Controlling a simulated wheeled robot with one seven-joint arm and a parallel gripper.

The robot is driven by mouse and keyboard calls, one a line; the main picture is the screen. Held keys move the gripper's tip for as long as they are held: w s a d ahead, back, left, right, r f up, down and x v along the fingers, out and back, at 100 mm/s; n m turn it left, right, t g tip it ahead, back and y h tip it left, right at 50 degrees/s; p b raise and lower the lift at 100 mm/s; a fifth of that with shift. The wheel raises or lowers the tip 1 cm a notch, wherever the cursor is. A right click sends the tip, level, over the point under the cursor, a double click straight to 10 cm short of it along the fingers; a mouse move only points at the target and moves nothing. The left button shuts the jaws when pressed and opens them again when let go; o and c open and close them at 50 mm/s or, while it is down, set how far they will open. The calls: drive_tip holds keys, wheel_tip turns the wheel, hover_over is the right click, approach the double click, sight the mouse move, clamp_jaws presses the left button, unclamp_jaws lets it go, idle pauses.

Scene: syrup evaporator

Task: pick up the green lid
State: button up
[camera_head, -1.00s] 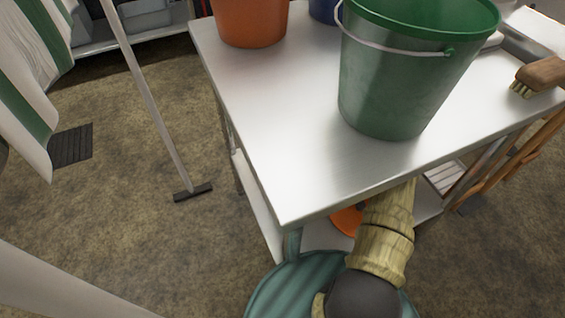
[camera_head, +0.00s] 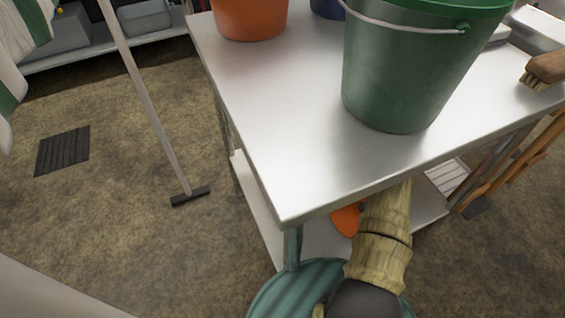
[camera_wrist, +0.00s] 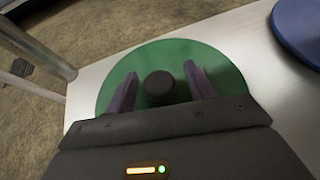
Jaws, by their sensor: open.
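The green lid (camera_wrist: 225,68) shows in the wrist view as a flat round disc with a dark round knob (camera_wrist: 159,87) at its middle. It lies on a pale shelf surface (camera_wrist: 88,87). My gripper (camera_wrist: 160,76) is open, with one finger on each side of the knob. A gap shows between the knob and each finger; whether the tips touch the lid I cannot tell. In the head view my arm reaches under the metal table top (camera_head: 275,130), which hides my gripper and the green lid.
A blue disc (camera_wrist: 300,30) lies right of the green lid. A metal leg (camera_wrist: 40,48) stands at left. On the table stand a green bucket (camera_head: 405,80), an orange bucket (camera_head: 250,20) and a brush (camera_head: 545,70). An orange thing (camera_head: 346,218) shows on the lower shelf.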

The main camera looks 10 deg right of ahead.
drive_tip(key=shift+a, duration=0.15)
drive_tip(key=shift+s+d, duration=0.1)
drive_tip(key=shift+d, duration=0.1)
drive_tip(key=shift+a, duration=0.1)
drive_tip(key=c, duration=1)
drive_tip(key=shift+r, duration=0.2)
drive_tip(key=shift+c, duration=0.2)
drive_tip(key=shift+r+p, duration=0.6)
drive_tip(key=shift+r, duration=0.05)
wheel_tip(320, 180, up, 2)
drive_tip(key=shift+r+p, duration=0.15)
drive_tip(key=shift+p, duration=0.65)
drive_tip(key=s+p, duration=0.4)
drive_tip(key=s, duration=1.4)
drive_tip(key=shift+f+p, duration=0.2)
drive_tip(key=shift+p, duration=0.2)
